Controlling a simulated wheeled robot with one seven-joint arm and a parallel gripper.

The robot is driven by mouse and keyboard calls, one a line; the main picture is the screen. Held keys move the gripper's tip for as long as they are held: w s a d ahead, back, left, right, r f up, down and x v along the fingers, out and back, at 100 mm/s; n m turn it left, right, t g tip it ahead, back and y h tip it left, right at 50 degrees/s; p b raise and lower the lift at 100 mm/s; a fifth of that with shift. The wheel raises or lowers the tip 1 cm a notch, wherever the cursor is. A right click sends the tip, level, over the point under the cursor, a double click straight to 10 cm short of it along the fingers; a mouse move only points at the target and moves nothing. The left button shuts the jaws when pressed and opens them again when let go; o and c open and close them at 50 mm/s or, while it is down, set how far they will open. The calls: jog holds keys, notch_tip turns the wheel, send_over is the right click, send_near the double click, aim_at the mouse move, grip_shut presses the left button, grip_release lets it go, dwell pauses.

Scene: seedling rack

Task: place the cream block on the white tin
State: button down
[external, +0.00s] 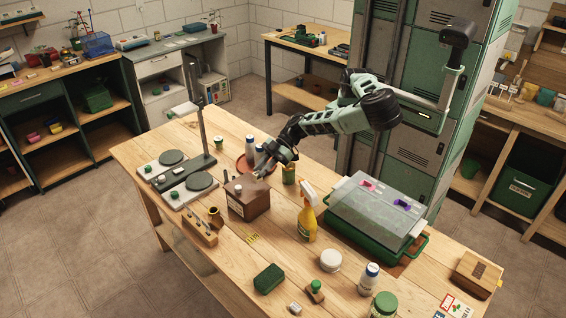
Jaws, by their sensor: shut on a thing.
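The white tin (330,261), seen as a low round white shape, stands on the workbench right of the yellow spray bottle. My gripper (262,172) is above and just behind the brown wooden box, well to the left of the tin. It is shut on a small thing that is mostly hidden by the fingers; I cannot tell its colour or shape. A small pale block (295,307) lies at the front edge of the bench, apart from the gripper; I cannot tell whether it is the cream block.
The brown box (248,202) is just below my gripper. The yellow spray bottle (307,214) stands between gripper and tin. A green tray with a clear cover (376,212) is behind the tin. A green sponge (269,278) and white-capped bottle (369,278) flank the tin.

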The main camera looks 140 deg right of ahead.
jog(key=f, duration=0.1)
jog(key=b, duration=0.1)
jog(key=f+m+h, duration=0.1)
jog(key=shift+s+d+f+b, duration=0.3)
jog(key=shift+s+f+b, duration=0.05)
jog(key=s+a+r+m+h, duration=0.1)
jog(key=s+a+m+h, duration=0.1)
jog(key=a, duration=0.9)
jog(key=shift+s+a+f+n+y+p, duration=0.15)
jog(key=shift+s+f+n+y+p, duration=0.8)
jog(key=shift+f, duration=1)
jog(key=shift+s+a+f+n+y+p, duration=0.25)
jog(key=shift+s+f+p, duration=0.45)
jog(key=shift+f+p, duration=0.95)
jog(key=shift+s+a+f+n+y+p, duration=0.1)
jog(key=shift+s+f+n+y+p, duration=0.7)
jog(key=shift+f, duration=1.45)
